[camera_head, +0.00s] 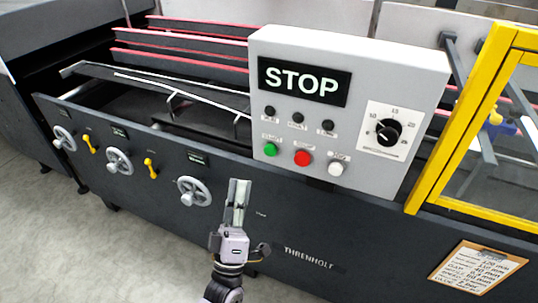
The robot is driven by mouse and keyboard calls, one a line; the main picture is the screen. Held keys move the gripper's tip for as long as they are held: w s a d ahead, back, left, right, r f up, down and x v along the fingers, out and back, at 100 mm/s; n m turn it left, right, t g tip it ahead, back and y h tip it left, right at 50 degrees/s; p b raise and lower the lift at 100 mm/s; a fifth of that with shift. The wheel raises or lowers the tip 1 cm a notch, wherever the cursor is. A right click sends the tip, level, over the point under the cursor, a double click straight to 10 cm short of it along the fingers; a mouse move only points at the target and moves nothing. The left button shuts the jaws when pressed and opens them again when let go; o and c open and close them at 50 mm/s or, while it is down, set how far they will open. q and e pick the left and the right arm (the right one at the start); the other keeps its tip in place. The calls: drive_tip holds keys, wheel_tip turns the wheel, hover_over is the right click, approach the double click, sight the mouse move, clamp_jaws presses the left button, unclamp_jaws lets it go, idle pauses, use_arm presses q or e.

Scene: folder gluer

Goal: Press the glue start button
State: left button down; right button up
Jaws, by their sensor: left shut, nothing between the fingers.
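A grey control box (415,75) stands on the machine's front. Along its lower face are a green button (270,149), a red button (302,158) and a white button (336,169), each under a small label too blurred to read surely. Above them is a black display (303,82) reading STOP. My left gripper (239,184) is shut and empty, pointing up in front of the dark machine panel, below and left of the green button in the picture. It appears apart from the buttons. My right gripper is out of view.
Handwheels (194,191) and yellow levers (151,168) stick out from the dark front panel (330,232) at left. A black dial (387,132) is on the box. A yellow-framed guard (454,130) stands at right, with a clipboard (477,269) below it. Open floor (60,240) lies at lower left.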

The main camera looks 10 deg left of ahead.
sight(270, 150)
use_arm(q)
drive_tip(key=shift+r+y, duration=0.1)
drive_tip(key=shift+y, duration=0.2)
drive_tip(key=w+d+b, duration=0.2)
drive_tip(key=w+b, duration=0.1)
drive_tip(key=w, duration=0.5)
drive_tip(key=shift+w+d, duration=0.2)
drive_tip(key=shift+w+b, duration=0.1)
drive_tip(key=shift+b, duration=0.25)
idle(1.1)
drive_tip(key=shift+w+d, duration=0.15)
drive_tip(key=shift+w, duration=0.15)
